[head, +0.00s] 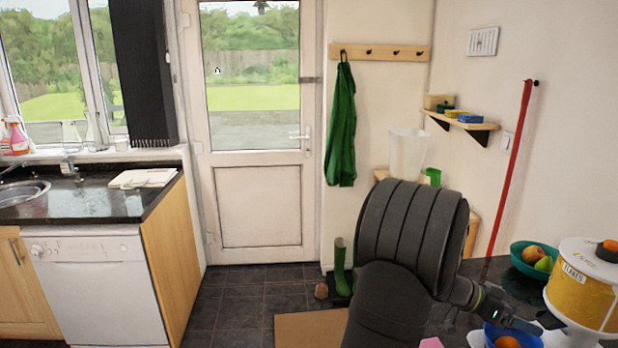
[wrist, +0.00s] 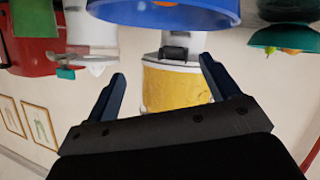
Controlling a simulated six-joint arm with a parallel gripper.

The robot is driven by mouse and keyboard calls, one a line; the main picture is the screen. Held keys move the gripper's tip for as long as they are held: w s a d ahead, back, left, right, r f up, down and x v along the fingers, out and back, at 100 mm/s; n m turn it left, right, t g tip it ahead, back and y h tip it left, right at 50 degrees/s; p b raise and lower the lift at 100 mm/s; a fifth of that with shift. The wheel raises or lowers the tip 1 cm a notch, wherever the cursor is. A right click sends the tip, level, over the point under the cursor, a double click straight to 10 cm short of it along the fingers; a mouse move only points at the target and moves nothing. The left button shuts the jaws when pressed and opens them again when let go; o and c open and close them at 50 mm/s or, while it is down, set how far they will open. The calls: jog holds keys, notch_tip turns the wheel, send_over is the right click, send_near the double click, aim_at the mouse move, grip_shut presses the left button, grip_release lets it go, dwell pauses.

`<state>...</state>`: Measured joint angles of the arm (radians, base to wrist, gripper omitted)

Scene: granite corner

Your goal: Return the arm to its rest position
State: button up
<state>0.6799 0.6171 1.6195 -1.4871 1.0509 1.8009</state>
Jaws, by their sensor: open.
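My gripper (head: 508,317) is low at the right of the head view, at the end of my dark arm, which fills the centre right. In the wrist view, my gripper (wrist: 163,70) has its two blue-grey fingers spread apart with nothing between them touching. A blue bowl (head: 528,340) with something orange in it shows just below my gripper in the head view. The blue bowl (wrist: 190,18) also fills the top of the wrist view. Whether the gripper touches the bowl cannot be told.
A yellow and white canister (head: 577,299) stands right of my gripper. A teal bowl of fruit (head: 519,262) is behind it. A red pole (head: 510,165) leans on the wall. A pink item (head: 431,342) shows at the bottom edge. Dark floor (head: 240,305) is open at left.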

jog(key=shift+r, duration=0.8)
